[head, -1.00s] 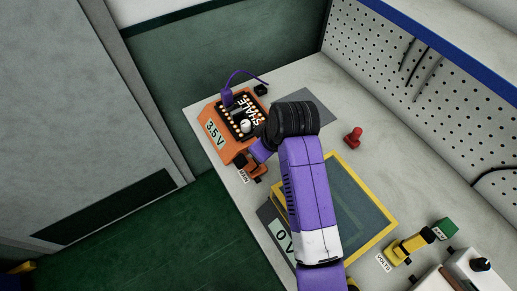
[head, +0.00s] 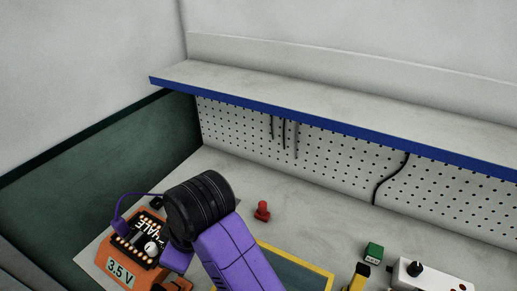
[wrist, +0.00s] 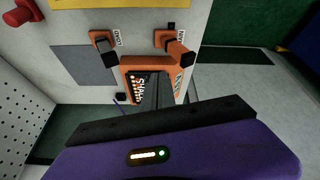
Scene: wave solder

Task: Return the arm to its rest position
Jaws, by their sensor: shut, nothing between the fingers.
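My gripper (wrist: 165,122) shows at the bottom of the wrist view as a purple housing with a black edge and a small lit indicator. It is shut and holds nothing. My purple arm with its black joint reaches over the bench in the head view, bent down toward the left. An orange device (head: 119,247) with a "3.5 V" display stands at the bench's left, beside my arm. It also shows in the wrist view (wrist: 150,62), just beyond my gripper. I cannot tell the exact gap. The gripper's tips are not clear in the head view.
A red knob-like piece (head: 262,211) stands on the bench behind my arm. A yellow-framed panel (head: 300,263) lies right of the arm. A green block (head: 373,252) and a white box (head: 430,275) stand at the right. A blue-edged shelf (head: 330,126) overhangs the pegboard (head: 330,165).

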